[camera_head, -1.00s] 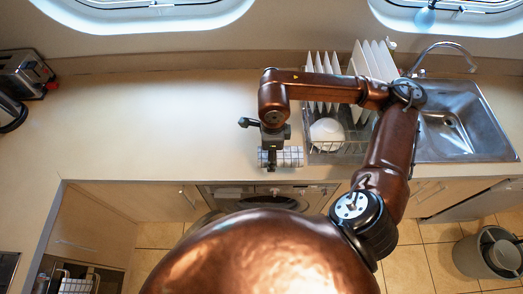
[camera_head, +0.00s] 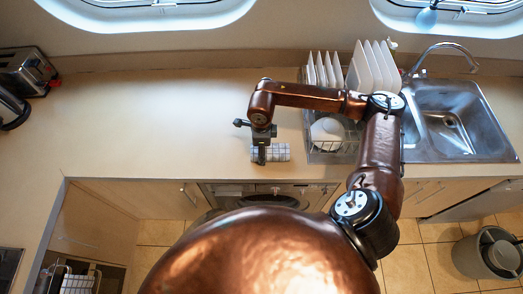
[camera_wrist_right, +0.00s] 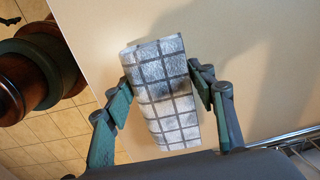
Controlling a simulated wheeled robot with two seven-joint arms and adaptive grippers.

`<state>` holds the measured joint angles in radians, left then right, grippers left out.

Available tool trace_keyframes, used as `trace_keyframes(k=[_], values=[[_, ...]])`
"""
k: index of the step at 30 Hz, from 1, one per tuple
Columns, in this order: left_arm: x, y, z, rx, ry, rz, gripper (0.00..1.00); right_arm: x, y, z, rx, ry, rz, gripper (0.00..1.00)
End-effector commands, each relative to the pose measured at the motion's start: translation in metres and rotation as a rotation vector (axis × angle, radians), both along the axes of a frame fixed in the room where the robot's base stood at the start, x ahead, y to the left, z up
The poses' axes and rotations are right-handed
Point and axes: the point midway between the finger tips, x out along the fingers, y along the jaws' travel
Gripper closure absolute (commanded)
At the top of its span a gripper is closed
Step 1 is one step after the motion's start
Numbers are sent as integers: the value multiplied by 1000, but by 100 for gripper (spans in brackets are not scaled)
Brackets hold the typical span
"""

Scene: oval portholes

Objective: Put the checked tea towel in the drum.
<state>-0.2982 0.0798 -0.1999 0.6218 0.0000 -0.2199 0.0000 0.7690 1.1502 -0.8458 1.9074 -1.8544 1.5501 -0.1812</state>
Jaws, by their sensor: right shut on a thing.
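The checked tea towel (camera_head: 283,152), white-grey with dark lines, is a compact folded bundle. My right gripper (camera_head: 262,155) is shut on it above the worktop's front edge. In the right wrist view the towel (camera_wrist_right: 160,95) sits between the two fingers of the gripper (camera_wrist_right: 163,85), with both ends sticking out. The washing machine (camera_head: 235,189) is under the worktop, below the gripper. Part of its round dark opening shows, but my body hides most of it and the inside of the drum. My left gripper is not in view.
A dish rack (camera_head: 340,157) with plates and a bowl stands right of the gripper, beside the steel sink (camera_head: 450,120). The worktop (camera_head: 160,120) to the left is clear up to the toaster (camera_head: 28,70). A grey bin (camera_head: 485,255) stands on the tiled floor.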

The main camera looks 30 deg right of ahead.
Motion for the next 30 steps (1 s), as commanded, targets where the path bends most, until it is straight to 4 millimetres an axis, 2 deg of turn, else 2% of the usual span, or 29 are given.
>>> trace_keyframes(k=[8,9,16,26,30], values=[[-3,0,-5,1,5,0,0,0,0,-4,0,0,0,87],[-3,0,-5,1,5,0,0,0,0,-4,0,0,0,48],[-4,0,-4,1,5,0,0,0,0,-2,1,-1,0,32],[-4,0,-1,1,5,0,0,0,0,0,1,-1,0,31],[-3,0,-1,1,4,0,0,1,0,14,1,-4,0,31]])
